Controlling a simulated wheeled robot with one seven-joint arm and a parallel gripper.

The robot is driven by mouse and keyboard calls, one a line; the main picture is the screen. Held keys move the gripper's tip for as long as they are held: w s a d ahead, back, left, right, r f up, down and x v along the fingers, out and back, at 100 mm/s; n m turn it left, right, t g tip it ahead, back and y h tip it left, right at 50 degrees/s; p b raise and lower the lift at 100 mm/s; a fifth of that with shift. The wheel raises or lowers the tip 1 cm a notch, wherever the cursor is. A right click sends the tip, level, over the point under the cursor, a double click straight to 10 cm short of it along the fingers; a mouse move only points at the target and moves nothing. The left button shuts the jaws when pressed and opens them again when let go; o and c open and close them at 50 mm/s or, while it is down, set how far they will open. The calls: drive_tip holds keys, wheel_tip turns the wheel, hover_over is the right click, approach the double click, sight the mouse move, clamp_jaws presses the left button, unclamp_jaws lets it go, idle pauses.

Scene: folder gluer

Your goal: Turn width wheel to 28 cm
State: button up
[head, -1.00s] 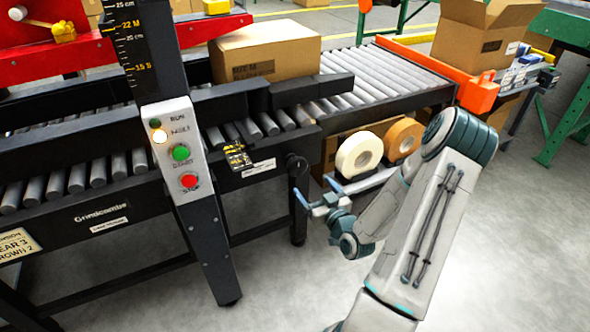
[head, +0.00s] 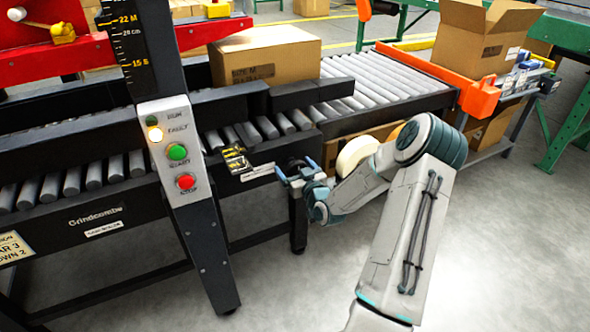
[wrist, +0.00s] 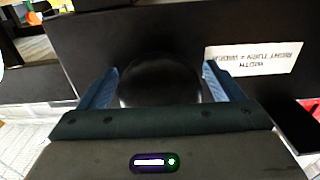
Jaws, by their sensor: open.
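The width wheel is a dark round knob on the black side rail of the machine. In the wrist view the wheel (wrist: 160,82) sits between the two blue fingers of my gripper (wrist: 160,88). My gripper is open, with a finger on each side of the wheel; I cannot tell whether they touch it. In the head view my gripper (head: 297,170) is at the rail's end and mostly hides the wheel. A white label (wrist: 252,58) beside the wheel reads upside down, "WIDTH, RIGHT TURN = WIDER". A yellow-and-black scale (head: 236,160) lies left of the wheel; its reading is too small to tell.
A control post (head: 176,150) with a lit amber lamp and green and red buttons stands left of the wheel. A carton (head: 266,58) lies on the rollers. A tape roll (head: 356,152) is behind my arm. The floor at the front right is clear.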

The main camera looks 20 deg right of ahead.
drive_tip(key=c, duration=1)
drive_tip(key=shift+m, duration=0.3)
drive_tip(key=m+p, duration=0.1)
drive_tip(key=m, duration=0.2)
drive_tip(key=shift+m, duration=0.4)
drive_tip(key=m+p, duration=0.1)
drive_tip(key=m, duration=0.3)
drive_tip(key=shift+m, duration=0.3)
drive_tip(key=m+p, duration=0.1)
drive_tip(key=m, duration=0.4)
drive_tip(key=shift+d+p, duration=0.1)
drive_tip(key=shift+p, duration=0.3)
drive_tip(key=shift+m+p, duration=0.35)
drive_tip(key=shift+m, duration=1.45)
